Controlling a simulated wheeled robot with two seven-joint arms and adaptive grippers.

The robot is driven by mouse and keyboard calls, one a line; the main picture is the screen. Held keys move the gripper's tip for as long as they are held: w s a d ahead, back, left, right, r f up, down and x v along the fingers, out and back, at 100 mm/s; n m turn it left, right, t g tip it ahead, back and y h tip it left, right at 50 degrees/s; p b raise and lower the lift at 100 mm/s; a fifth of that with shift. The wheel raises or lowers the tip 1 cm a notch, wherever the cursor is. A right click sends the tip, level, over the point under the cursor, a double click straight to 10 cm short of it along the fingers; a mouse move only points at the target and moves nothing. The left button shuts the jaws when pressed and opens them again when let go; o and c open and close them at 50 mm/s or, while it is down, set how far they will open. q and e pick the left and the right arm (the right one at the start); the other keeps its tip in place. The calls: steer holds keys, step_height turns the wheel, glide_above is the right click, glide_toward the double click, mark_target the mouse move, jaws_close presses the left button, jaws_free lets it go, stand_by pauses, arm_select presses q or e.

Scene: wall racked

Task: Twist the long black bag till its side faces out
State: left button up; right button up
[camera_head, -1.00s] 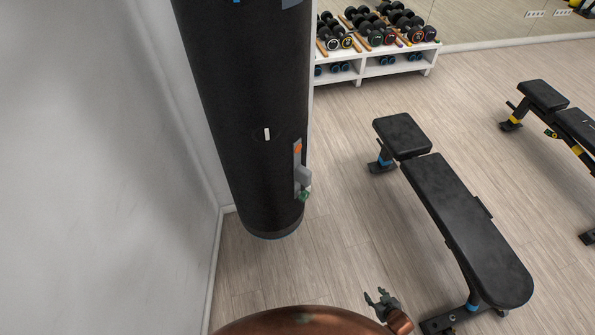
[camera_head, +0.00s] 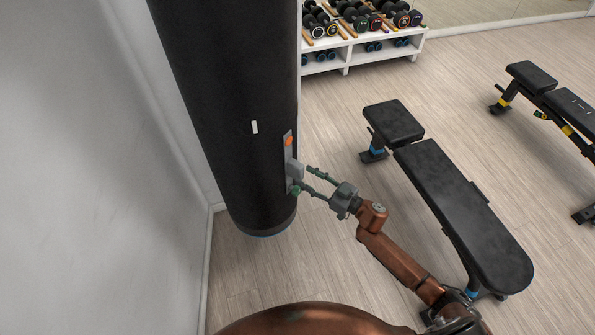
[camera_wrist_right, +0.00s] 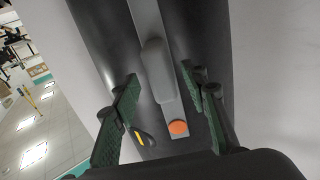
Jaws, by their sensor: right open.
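The long black bag (camera_head: 225,100) hangs upright by the wall at the left in the head view. A grey bracket with a block-like handle (camera_head: 293,171) and an orange round spot (camera_head: 288,141) is on its right side. A small white mark (camera_head: 254,127) is on its front. My right gripper (camera_head: 301,179) is open, its fingertips close to the handle. In the right wrist view, the grey handle (camera_wrist_right: 158,70) lies between and beyond the two green fingers (camera_wrist_right: 160,88); I cannot tell whether they touch it. My left gripper is not in view.
A pale wall (camera_head: 90,170) stands close on the bag's left. A black bench (camera_head: 460,200) is to the right, near my right arm, with another bench (camera_head: 560,110) farther right. A white dumbbell rack (camera_head: 345,55) stands behind.

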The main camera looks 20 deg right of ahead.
steer(key=x, duration=0.5)
steer(key=shift+f+b, duration=0.1)
steer(key=shift+b, duration=0.3)
jaws_close()
